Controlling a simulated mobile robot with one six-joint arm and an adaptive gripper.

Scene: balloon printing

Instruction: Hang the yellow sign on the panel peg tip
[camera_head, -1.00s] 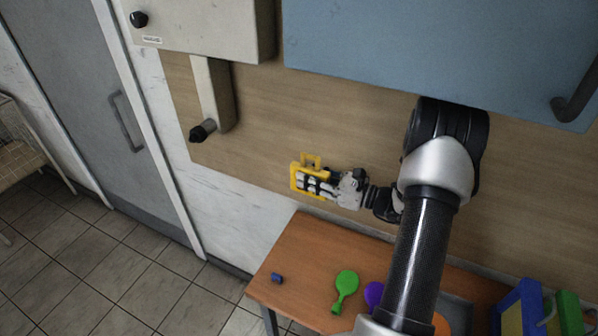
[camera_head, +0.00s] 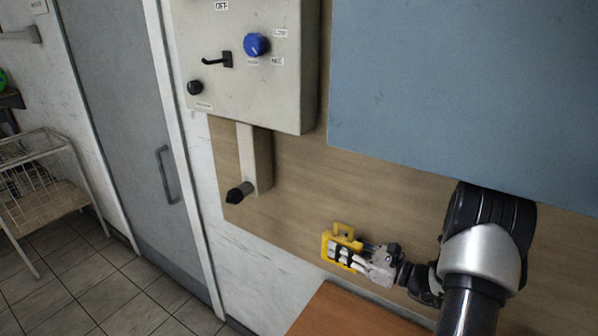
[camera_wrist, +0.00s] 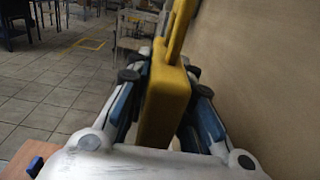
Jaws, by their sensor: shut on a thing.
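The yellow sign (camera_head: 326,246), a flat plate with a loop handle on top, is in my gripper (camera_head: 344,257), low in front of the wooden wall board. In the wrist view the sign (camera_wrist: 165,95) stands edge-on between the two fingers of my gripper (camera_wrist: 162,80), which are shut on its sides. A black peg (camera_head: 215,61) with an upturned tip sticks out of the pale control panel (camera_head: 285,95), up and to the left of the sign. The sign is well apart from the peg.
A blue dial (camera_head: 256,44) and a black knob (camera_head: 194,87) are near the peg. Below the panel a pale duct (camera_head: 257,160) has a black nozzle (camera_head: 240,192) jutting out. A blue cabinet (camera_head: 465,90) hangs at right. An orange-brown table (camera_head: 345,314) is below.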

